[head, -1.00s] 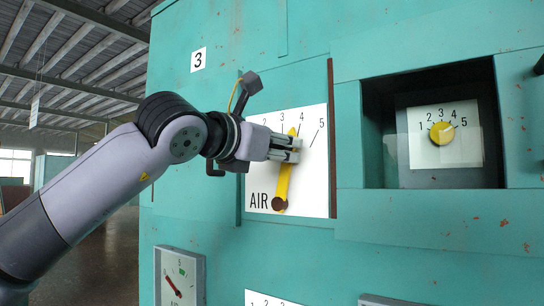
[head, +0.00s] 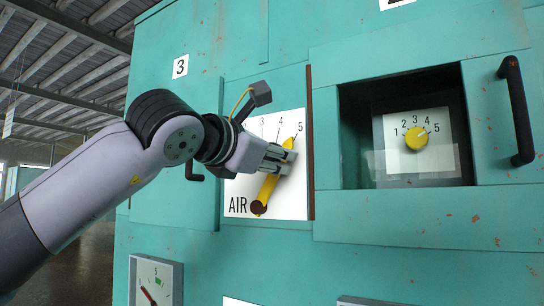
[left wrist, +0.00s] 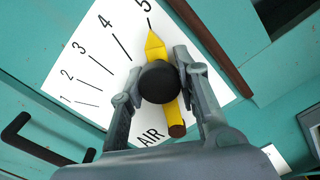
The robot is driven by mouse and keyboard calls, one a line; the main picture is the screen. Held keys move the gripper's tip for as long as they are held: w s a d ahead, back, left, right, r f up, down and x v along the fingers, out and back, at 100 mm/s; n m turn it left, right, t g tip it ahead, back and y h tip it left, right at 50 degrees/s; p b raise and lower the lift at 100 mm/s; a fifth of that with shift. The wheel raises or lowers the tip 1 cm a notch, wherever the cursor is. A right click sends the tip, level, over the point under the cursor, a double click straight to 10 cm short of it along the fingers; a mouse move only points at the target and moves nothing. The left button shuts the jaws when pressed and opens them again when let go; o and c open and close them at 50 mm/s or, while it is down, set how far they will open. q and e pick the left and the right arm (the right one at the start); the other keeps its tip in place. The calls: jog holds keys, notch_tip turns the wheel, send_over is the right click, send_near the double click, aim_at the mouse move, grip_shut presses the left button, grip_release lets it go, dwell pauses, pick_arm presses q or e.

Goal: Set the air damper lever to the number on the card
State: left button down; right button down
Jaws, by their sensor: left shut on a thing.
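The yellow air damper lever (head: 268,187) turns on a brown pivot at the lower part of the white AIR plate (head: 237,190). It leans right, its pointed tip close to the 5 mark. In the left wrist view the yellow lever (left wrist: 155,48) has a black round knob (left wrist: 158,82), and its tip is at the lower end of the 5 tick. My left gripper (head: 287,158) is shut on the lever, with a finger on each side of the knob. A small white card with the number 3 (head: 180,66) is on the teal panel above left. My right gripper is not in view.
A recess (head: 355,130) at right holds a numbered dial with a yellow knob (head: 416,138). A black handle (head: 517,110) sticks out farther right. A brown vertical strip (head: 310,150) borders the AIR plate. A grey-framed gauge (head: 155,280) is below left.

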pick_arm(q)
jog(key=c, duration=1.2)
grip_release()
jog(key=shift+d, duration=0.1)
jog(key=v, duration=1.2)
